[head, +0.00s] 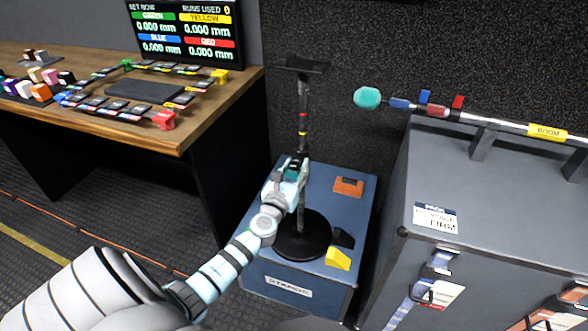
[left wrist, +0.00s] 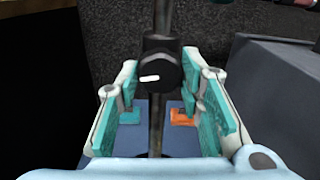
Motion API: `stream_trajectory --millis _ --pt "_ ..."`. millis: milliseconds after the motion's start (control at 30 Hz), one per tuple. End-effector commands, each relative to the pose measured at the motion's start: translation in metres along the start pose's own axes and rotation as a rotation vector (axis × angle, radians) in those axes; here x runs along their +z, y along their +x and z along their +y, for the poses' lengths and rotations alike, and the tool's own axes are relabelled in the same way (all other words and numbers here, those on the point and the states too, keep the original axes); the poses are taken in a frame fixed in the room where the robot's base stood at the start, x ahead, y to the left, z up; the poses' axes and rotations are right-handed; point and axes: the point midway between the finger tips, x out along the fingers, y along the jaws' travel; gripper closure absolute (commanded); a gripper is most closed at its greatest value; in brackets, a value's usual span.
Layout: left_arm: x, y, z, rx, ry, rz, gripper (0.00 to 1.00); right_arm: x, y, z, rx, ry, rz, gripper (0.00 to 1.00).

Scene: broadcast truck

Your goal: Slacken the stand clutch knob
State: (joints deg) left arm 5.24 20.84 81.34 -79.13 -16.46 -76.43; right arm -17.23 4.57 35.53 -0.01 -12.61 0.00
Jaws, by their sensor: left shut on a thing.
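The stand is a dark upright pole (head: 303,116) with red and yellow bands, a crossbar at its top and a round black base (head: 302,236) on a blue case. The stand clutch knob (left wrist: 160,71) is round and black with a white mark, which points left in the left wrist view. My left gripper (head: 295,165) is at the pole, around mid-height, and hides the knob in the head view. In the left wrist view its teal-padded fingers (left wrist: 163,112) are on either side of the knob and pole, shut on the knob; the exact contact is hard to see. My right gripper is out of view.
The blue case (head: 262,221) carries an orange block (head: 348,187) and a yellow block (head: 338,258). A grey case (head: 480,205) with a boom pole (head: 508,128) stands at right. A wooden desk (head: 190,125) with a screen (head: 187,30) is at left.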

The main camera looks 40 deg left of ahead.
Motion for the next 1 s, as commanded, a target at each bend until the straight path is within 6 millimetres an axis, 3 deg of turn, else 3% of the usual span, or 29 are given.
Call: stream_trajectory --millis 1000 --pt "-0.004 -0.001 -0.001 0.001 -0.953 0.003 0.94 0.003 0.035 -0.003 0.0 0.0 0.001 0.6"
